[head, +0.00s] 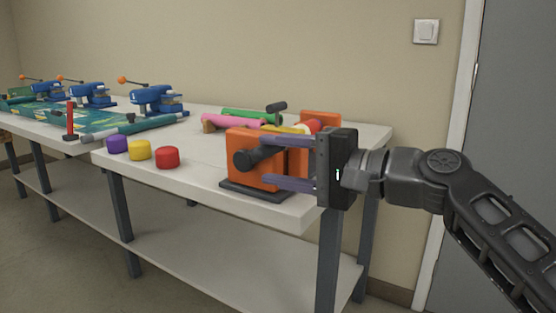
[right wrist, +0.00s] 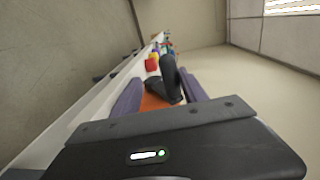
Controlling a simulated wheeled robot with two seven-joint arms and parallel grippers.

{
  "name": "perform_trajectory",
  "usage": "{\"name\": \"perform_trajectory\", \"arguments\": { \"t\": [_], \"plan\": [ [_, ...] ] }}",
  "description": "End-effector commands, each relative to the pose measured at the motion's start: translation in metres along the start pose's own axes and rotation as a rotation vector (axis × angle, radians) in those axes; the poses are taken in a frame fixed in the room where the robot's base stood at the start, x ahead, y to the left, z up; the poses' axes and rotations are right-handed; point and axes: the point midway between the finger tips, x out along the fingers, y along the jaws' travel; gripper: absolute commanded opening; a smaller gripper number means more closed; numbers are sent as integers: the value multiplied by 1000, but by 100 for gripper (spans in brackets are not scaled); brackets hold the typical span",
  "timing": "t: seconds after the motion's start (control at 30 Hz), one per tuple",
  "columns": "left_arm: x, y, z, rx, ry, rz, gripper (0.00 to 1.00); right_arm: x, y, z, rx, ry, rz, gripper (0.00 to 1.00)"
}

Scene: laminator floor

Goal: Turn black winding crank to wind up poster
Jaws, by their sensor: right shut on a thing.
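The black winding crank (head: 262,155) sticks out of the front of an orange winder block (head: 248,178) on a dark base at the table's near right corner. In the right wrist view the crank (right wrist: 170,76) lies between my purple fingers, against the orange block. My right gripper (head: 266,161) reaches in from the right and is shut on the crank, one finger above and one below it. A teal patterned poster sheet (head: 112,121) lies flat on the far left table. My fingers and gripper body partly hide the winder. My left gripper is not in view.
Purple (head: 117,144), yellow (head: 140,150) and red (head: 168,157) caps stand left of the winder. Pink (head: 232,122) and green (head: 250,116) rolls lie behind. Blue clamps with orange knobs (head: 158,99) line the left table. The wall is close behind.

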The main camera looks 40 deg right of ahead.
Motion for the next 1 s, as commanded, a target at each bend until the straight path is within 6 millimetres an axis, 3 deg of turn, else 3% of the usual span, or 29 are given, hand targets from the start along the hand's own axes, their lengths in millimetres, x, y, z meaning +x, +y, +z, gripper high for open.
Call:
{"name": "perform_trajectory", "arguments": {
  "t": [0.27,0.7,1.0],
  "plan": [
    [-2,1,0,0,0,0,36,-6,0,1,0,-3,3,42],
    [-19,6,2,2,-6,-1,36,-72,-2,0,0,1,-1,42],
    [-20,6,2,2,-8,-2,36,-79,0,0,0,0,0,42]
  ]
}}
